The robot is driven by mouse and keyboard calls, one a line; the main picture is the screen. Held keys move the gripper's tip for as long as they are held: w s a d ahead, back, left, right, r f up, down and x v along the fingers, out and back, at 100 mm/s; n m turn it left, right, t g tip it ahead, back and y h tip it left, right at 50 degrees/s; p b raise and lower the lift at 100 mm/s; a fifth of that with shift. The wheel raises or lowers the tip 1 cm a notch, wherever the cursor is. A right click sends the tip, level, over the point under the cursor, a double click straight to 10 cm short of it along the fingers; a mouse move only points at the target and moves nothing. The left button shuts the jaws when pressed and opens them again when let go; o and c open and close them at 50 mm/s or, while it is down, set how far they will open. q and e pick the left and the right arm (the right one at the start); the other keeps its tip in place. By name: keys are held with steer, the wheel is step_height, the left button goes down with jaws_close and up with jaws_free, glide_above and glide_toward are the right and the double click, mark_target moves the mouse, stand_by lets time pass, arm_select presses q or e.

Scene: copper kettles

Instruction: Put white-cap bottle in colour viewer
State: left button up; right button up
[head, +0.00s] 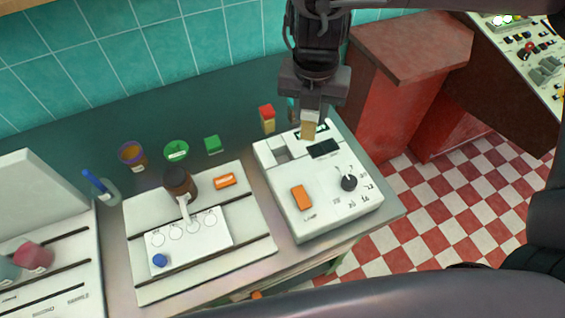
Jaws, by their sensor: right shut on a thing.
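My right gripper (311,112) points down over the back of the colour viewer and is shut on a small bottle. The white-cap bottle (308,131) has a pale cap between the fingers and a tan body hanging below them. The colour viewer (277,190) is a white box with an orange switch, a black knob, a dark display and a square recess near its back left. The bottle overlaps the viewer's back edge, right of the recess; I cannot tell whether it touches. My left gripper is not in view.
A red-capped bottle (267,120) stands just behind the viewer. A green block (212,145), a green round tub (176,151) and an orange-rimmed jar (132,155) stand further left.

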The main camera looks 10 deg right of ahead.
steer(key=n, duration=0.2)
steer(key=r+n, duration=0.1)
steer(key=n, duration=0.1)
steer(key=w+a+n, duration=0.1)
steer(key=n, duration=0.1)
steer(key=shift+w+r+y, duration=0.1)
steer(key=shift+r+y, duration=0.1)
steer(key=shift+y, duration=0.2)
steer(key=w+a+r+n+g+y+b, duration=0.1)
steer(key=w+a+r+n+b, duration=0.2)
steer(key=n, duration=1.6)
glide_toward(283, 145)
steer(key=shift+g, duration=0.3)
steer(key=s+f, duration=0.1)
steer(key=a+f, duration=0.1)
steer(key=f, duration=0.1)
steer(key=s+f, duration=0.1)
steer(key=f, duration=0.1)
steer(key=shift+s+a+f, duration=0.15)
steer(key=shift+s+a, duration=0.15)
steer(key=shift+a, duration=0.1)
steer(key=shift+w+f, duration=0.1)
steer(key=shift+f, duration=0.35)
steer(key=shift+f+b, duration=0.2)
steer(key=shift+b, duration=0.1)
steer(key=o, duration=1)
steer(key=shift+r, duration=0.1)
